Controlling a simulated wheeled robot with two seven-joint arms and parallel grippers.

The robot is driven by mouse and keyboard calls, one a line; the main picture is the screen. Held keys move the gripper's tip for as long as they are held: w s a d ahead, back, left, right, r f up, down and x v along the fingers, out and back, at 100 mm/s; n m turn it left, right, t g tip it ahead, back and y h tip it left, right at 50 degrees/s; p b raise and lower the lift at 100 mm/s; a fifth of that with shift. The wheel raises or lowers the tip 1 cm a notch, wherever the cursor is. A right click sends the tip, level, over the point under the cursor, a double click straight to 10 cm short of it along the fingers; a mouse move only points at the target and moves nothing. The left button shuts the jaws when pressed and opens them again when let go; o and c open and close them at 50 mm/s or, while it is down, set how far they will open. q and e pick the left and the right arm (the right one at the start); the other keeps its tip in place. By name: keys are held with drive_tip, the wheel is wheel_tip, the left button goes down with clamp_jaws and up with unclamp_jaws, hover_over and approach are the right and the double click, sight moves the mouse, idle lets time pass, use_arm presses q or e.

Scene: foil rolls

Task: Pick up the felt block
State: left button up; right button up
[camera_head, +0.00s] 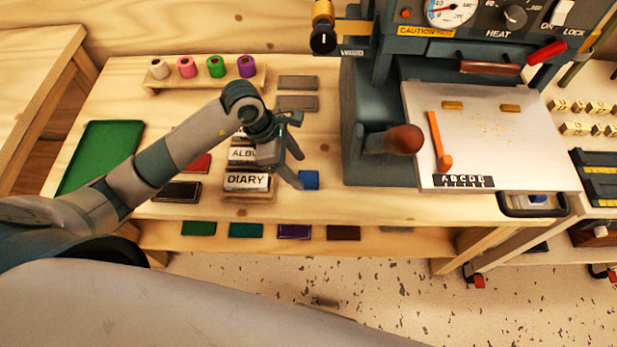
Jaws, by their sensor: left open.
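A small blue block (309,180), which looks like the felt block, lies on the wooden bench near its front edge, just right of the DIARY piece. My left gripper (300,171) is open, with its fingers apart and pointing towards the block from the upper left. The lower finger ends right beside the block's left side. I cannot tell whether it touches. Nothing shows between the fingers. My right gripper is not in view.
The DIARY piece (246,181) sits close left of the block. The dark press (365,110) stands to the right. Foil rolls (216,66) stand on a rack at the back, and a green tray (100,155) lies at left. The bench's front edge is close.

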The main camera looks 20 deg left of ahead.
sight(303, 176)
use_arm(q)
drive_tip(key=shift+f, duration=0.1)
drive_tip(key=shift+d+f+p, duration=0.25)
drive_tip(key=shift+f+p, duration=0.3)
drive_tip(key=shift+p, duration=0.05)
drive_tip(key=p+x, duration=0.1)
drive_tip(key=x, duration=0.2)
drive_tip(key=shift+w+f, duration=0.15)
drive_tip(key=shift+f, duration=0.25)
drive_tip(key=shift+c, duration=0.3)
drive_tip(key=c, duration=1.1)
drive_tip(key=shift+r, duration=0.15)
